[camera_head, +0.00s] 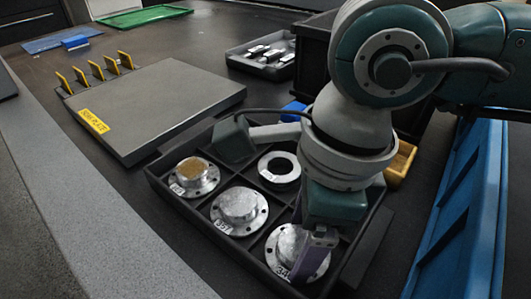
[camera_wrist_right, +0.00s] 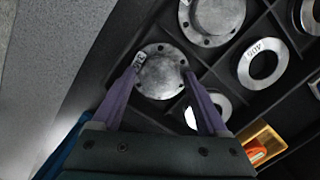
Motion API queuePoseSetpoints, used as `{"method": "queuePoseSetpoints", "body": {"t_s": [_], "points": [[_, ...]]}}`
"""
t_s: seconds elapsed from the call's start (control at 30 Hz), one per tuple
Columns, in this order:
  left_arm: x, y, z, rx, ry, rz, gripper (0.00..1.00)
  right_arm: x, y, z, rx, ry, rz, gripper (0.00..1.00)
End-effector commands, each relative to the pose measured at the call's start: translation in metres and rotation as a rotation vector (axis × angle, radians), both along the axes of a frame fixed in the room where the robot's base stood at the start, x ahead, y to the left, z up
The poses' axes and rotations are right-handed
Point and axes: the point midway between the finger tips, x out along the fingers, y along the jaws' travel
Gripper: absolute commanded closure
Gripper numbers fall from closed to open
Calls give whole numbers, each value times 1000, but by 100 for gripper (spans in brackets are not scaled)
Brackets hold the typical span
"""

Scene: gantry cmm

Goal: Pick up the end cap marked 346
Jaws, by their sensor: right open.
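The end cap whose label starts with 34 (camera_head: 285,247) sits in the near right compartment of the black divided tray (camera_head: 215,262); the last digit is hard to read. My right gripper (camera_head: 305,240) is over this cap and partly covers it. In the right wrist view the open fingers (camera_wrist_right: 162,75) stand on either side of the round metal end cap (camera_wrist_right: 160,75), with its label at the upper left. I cannot tell whether they touch it. Another labelled end cap (camera_head: 239,207) lies in the compartment beside it. My left gripper is not in view.
A gold-topped cap (camera_head: 192,172) and a flat ring (camera_head: 279,168) fill other compartments. A grey plate (camera_head: 165,105) with yellow tabs lies behind the tray. A yellow bin (camera_head: 402,165) and a blue wall-like panel (camera_head: 465,215) stand at the right.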

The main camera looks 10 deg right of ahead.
Motion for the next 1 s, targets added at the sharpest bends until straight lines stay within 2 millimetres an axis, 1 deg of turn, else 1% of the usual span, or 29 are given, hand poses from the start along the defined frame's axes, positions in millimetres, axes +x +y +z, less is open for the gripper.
{"method": "queuePoseSetpoints", "body": {"t_s": [0.03,0.07,0.7,0.73,1.0], "points": [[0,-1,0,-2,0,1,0,0,0,0,0,0,0,23],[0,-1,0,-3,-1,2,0,0,0,0,0,0,0,25],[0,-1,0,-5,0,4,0,0,0,1,1,0,-1,97],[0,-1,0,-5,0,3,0,0,0,1,1,0,-1,100],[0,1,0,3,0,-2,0,0,0,2,2,-2,0,100]]}}
